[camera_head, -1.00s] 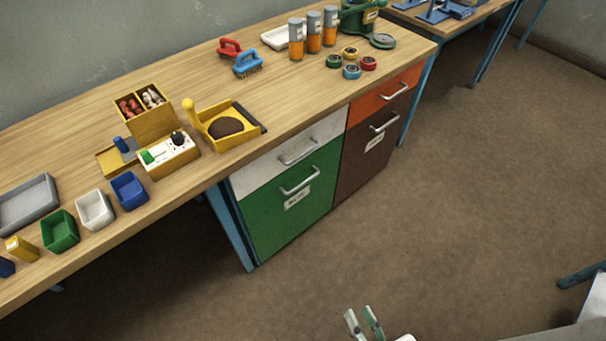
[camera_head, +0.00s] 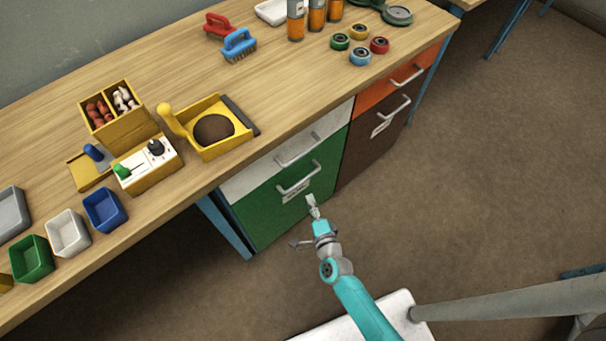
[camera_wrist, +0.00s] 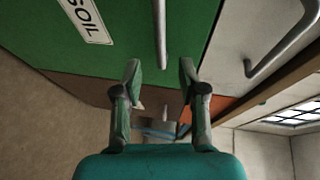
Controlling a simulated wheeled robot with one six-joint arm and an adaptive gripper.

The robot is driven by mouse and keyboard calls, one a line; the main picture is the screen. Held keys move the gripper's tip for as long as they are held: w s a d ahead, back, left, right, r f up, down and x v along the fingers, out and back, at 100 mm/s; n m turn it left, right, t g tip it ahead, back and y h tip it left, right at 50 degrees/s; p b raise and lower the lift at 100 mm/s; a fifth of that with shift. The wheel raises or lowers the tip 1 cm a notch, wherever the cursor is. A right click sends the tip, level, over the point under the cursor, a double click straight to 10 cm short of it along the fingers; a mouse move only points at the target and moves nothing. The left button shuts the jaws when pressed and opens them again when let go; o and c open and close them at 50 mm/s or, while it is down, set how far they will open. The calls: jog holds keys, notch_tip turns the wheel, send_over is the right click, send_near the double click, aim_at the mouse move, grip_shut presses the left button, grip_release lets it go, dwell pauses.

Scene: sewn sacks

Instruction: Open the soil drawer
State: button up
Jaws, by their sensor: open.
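The soil drawer is the green drawer front (camera_head: 268,213) under the bench, below a white drawer. It looks shut, and its label reads SOIL in the wrist view (camera_wrist: 87,15). Its metal bar handle (camera_head: 298,182) also shows in the wrist view (camera_wrist: 161,30), pointing down between my fingertips. My gripper (camera_head: 311,201) is open and empty, just in front of the green front and a little below the handle. In the wrist view my gripper (camera_wrist: 160,75) has one finger on each side of the handle's line. I cannot tell whether the fingers touch it.
The white drawer (camera_head: 262,170) with its own handle (camera_wrist: 285,48) is just above. An orange drawer (camera_head: 390,82) and a brown drawer (camera_head: 370,135) stand to the right. A yellow scoop tray (camera_head: 228,140) sits on the bench (camera_head: 300,80) above. The floor (camera_head: 480,190) to the right is clear.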

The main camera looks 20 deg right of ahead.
aim_at(303, 180)
jog(key=w, duration=0.3)
jog(key=w+f, duration=0.1)
jog(key=w, duration=0.2)
jog(key=w+d, duration=0.1)
jog(key=w, duration=0.3)
jog(key=shift+w+f, duration=0.1)
jog(key=shift+f, duration=0.3)
jog(key=shift+c, duration=0.2)
grip_shut()
